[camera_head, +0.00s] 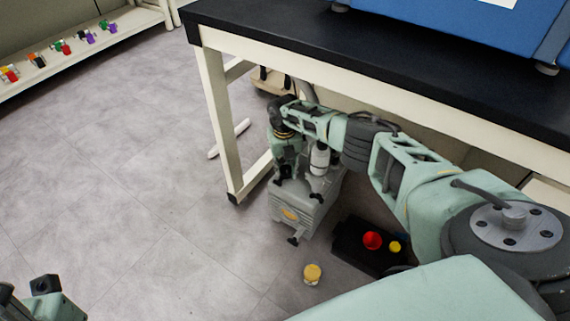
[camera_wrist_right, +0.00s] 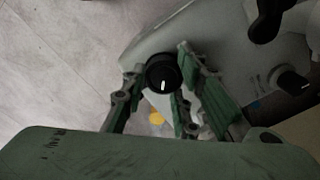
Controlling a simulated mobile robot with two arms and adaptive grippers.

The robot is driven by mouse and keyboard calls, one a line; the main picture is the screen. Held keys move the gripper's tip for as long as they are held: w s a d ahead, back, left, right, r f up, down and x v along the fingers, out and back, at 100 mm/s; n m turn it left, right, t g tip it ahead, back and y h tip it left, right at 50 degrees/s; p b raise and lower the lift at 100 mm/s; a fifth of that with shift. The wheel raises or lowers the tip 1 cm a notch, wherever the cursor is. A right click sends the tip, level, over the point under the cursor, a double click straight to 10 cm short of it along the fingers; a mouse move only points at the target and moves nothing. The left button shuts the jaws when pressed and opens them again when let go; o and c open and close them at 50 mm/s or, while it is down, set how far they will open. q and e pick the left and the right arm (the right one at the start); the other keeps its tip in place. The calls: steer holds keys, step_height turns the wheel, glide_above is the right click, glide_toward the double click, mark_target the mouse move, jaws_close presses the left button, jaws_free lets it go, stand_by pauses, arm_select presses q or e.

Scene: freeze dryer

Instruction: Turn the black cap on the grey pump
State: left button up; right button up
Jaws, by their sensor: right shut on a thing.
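The grey pump (camera_head: 297,211) stands on the floor under the table. It also shows from above in the right wrist view (camera_wrist_right: 225,50). The black cap (camera_wrist_right: 162,74), round with a white mark, sits on the pump between the fingers of my right gripper (camera_wrist_right: 160,72). The right gripper is shut on this cap. In the head view my right gripper (camera_head: 286,174) reaches down onto the pump's top, and the cap is hidden there. Part of my left gripper (camera_head: 40,300) shows at the lower left corner, cut off by the frame.
A second black knob (camera_wrist_right: 292,82) is on the pump. A black box (camera_head: 350,242) with a red knob (camera_head: 373,240) and a yellow knob (camera_head: 395,247) lies right of it. A yellow-capped jar (camera_head: 312,274) stands on the floor. A table leg (camera_head: 215,120) is close by. The left floor is clear.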

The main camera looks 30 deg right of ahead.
steer(key=m, duration=0.2)
steer(key=m+p, duration=0.1)
steer(key=m, duration=0.2)
steer(key=shift+w+a, duration=0.15)
steer(key=shift+a, duration=0.25)
steer(key=shift+w+m, duration=0.1)
steer(key=shift+m, duration=0.5)
steer(key=shift+w+p, duration=0.15)
steer(key=shift+p, duration=0.15)
steer(key=o, duration=1)
steer(key=shift+w, duration=0.1)
steer(key=shift+d, duration=0.1)
